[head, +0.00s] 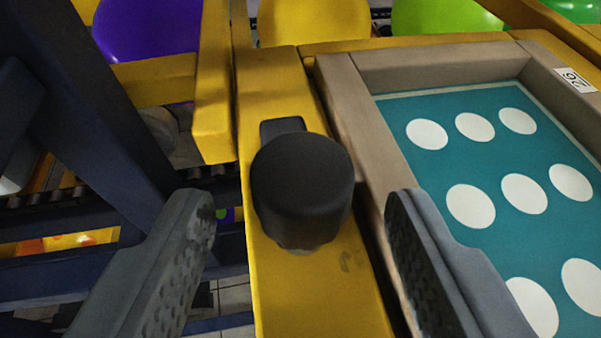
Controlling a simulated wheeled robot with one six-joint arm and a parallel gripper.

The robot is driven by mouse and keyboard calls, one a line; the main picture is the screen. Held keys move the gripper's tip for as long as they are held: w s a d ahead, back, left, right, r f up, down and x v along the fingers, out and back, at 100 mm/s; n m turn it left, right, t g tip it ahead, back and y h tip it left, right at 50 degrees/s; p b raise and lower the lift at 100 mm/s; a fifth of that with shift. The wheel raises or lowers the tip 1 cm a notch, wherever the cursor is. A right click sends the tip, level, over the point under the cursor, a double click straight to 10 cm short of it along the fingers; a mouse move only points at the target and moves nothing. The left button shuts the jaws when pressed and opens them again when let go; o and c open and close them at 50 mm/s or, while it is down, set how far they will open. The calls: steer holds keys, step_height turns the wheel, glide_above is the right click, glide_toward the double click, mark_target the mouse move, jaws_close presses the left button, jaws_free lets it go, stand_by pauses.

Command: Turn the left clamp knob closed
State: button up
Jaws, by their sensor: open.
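The clamp knob (303,190) is a black, rounded cylinder standing on a yellow beam (290,290) near the middle of the head view. A small dark tab (282,127) shows just behind it. My gripper (303,215) is open, with one grey finger to the left of the knob and the other to its right. A clear gap shows between each finger and the knob. The knob's underside and its lower mount are mostly hidden by its cap.
A tan frame (350,120) with a teal screen (440,165) bearing several white circles lies right of the beam, close to my right finger. A dark blue post (90,100) rises at the left. Purple (150,28), yellow (312,20) and green (445,15) balloons are behind.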

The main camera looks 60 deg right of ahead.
steer(key=shift+w+d+f, duration=0.1)
steer(key=shift+d, duration=0.15)
steer(key=c, duration=1)
steer(key=shift+o, duration=0.2)
steer(key=shift+w+a+m+g, duration=0.1)
steer(key=shift+w+m+g, duration=0.1)
steer(key=shift+m+g, duration=0.35)
steer(key=shift+w+m+g+h, duration=0.15)
steer(key=shift+m+g+h, duration=0.35)
steer(key=shift+m+g, duration=0.55)
steer(key=o, duration=1)
steer(key=shift+a, duration=0.1)
steer(key=shift+c, duration=0.2)
steer(key=v, duration=1.7)
steer(key=shift+a, duration=0.2)
